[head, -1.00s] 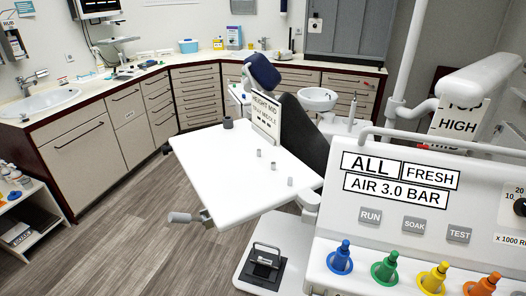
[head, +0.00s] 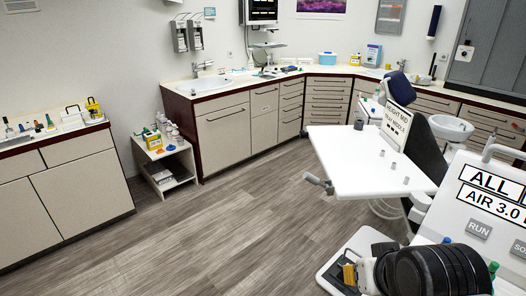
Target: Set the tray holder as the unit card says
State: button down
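The tray holder is a white flat tray (head: 355,165) at right centre in the head view, on the dental unit. A grey handle (head: 318,182) sticks out from its left front corner. A white card (head: 397,122) stands tilted at the tray's back edge; its small print seems to read "HEIGHT MID" and "TRAY NEEDLE". A dark cup (head: 358,124) and a few small grey pegs (head: 380,178) stand on the tray. A black rounded end of my arm, with my gripper (head: 355,274), shows at the bottom right, below the tray; its fingers cannot be made out clearly.
The unit's panel (head: 484,205) with RUN button and "ALL", "AIR 3.0" labels stands at right, cut off by the frame. A low shelf (head: 165,165) and left counter (head: 60,195) stand at left. The wooden floor (head: 230,235) between is clear.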

aim_at(358, 161)
jog(key=j+z, duration=1.1)
jog(key=j, duration=0.15)
jog(key=k, duration=0.05)
